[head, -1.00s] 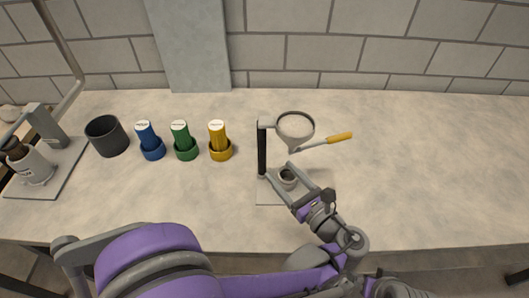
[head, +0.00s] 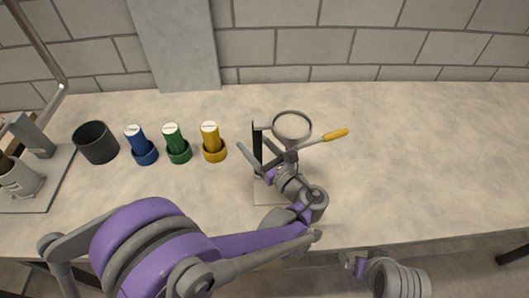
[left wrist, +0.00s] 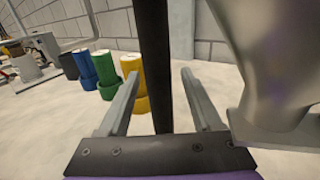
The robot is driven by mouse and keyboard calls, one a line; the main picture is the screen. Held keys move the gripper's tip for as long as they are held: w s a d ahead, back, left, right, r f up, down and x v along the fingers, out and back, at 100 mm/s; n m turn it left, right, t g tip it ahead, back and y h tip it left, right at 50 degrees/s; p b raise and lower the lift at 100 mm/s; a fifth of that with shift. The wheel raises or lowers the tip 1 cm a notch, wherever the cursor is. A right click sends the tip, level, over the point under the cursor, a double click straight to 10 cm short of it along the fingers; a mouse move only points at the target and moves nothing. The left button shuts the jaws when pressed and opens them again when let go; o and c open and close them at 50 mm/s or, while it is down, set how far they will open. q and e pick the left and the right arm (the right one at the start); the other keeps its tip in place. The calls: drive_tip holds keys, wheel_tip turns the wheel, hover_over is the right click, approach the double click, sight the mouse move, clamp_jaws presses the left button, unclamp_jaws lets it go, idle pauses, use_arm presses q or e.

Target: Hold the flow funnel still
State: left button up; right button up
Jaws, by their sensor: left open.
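The grey flow funnel (head: 292,125) sits in a ring on a black upright post (head: 257,145) near the middle of the table. A lever with a yellow handle (head: 336,134) sticks out to the right below it. My left gripper (head: 268,148) is open in front of the stand, just under the funnel's level. In the left wrist view the post (left wrist: 153,60) stands upright between the open fingers, with gaps on both sides. The funnel's lower part (left wrist: 275,65) fills the right there. My left gripper hides the cup under the funnel. Part of my right arm shows at the bottom; its fingers are unclear.
Blue (head: 139,145), green (head: 176,143) and yellow (head: 213,141) labelled cylinders stand in collars left of the funnel stand. A dark cup (head: 96,142) and a metal apparatus (head: 22,178) are farther left. The table (head: 430,160) is clear on the right.

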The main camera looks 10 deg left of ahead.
use_arm(q)
drive_tip(key=shift+x, duration=0.85)
drive_tip(key=shift+c, duration=0.3)
clamp_jaws()
idle(0.6)
